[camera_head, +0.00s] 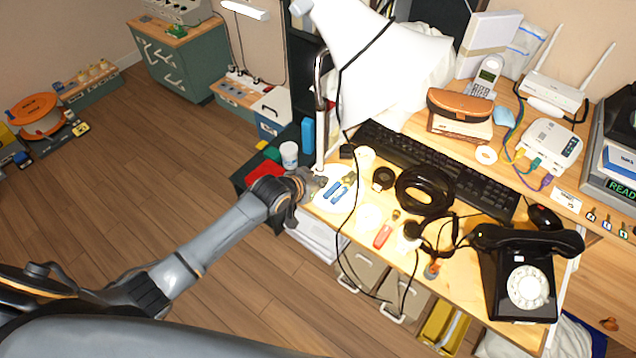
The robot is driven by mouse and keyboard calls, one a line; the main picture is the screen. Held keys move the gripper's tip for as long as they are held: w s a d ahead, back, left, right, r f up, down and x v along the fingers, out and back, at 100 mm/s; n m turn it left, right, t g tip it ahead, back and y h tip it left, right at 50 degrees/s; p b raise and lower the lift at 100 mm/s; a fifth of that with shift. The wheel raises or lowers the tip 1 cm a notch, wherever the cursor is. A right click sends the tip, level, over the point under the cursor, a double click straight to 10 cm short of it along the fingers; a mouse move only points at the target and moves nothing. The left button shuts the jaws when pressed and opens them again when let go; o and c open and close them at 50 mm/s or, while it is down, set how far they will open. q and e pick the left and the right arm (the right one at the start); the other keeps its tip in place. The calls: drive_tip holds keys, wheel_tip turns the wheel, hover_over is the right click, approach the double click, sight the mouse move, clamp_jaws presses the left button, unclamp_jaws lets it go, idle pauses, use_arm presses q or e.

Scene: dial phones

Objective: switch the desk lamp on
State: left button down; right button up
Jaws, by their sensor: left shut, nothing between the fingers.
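The desk lamp has a large white shade (345,40), a bent chrome stem (320,80) and a round white base (328,203) at the desk's left end. My left gripper (322,185) is shut and empty, at the left side of the lamp base by the foot of the stem. I cannot tell whether it touches the base. I see no switch clearly; the gripper covers part of the base. The bulb is hidden by the shade. The desktop is brightly lit, but I cannot tell whether the lamp is the source. My right gripper is not in view.
Small blue items (338,190) lie at the lamp base. A black keyboard (440,165), a coiled black cable (424,190) and a black dial phone (520,275) crowd the desk. A black cord hangs from the shade past the desk's front. The wooden floor (190,180) at left is clear.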

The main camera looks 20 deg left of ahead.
use_arm(q)
drive_tip(key=shift+r, duration=0.15)
drive_tip(key=r+p, duration=0.2)
drive_tip(key=p, duration=0.1)
drive_tip(key=r+p, duration=0.1)
drive_tip(key=r, duration=0.1)
drive_tip(key=shift+w+d+r+p, duration=0.1)
drive_tip(key=shift+w+p, duration=0.2)
drive_tip(key=shift+w, duration=0.05)
drive_tip(key=w+r+v, duration=0.1)
drive_tip(key=v, duration=0.8)
drive_tip(key=shift+d+r, duration=0.15)
drive_tip(key=shift+r, duration=0.25)
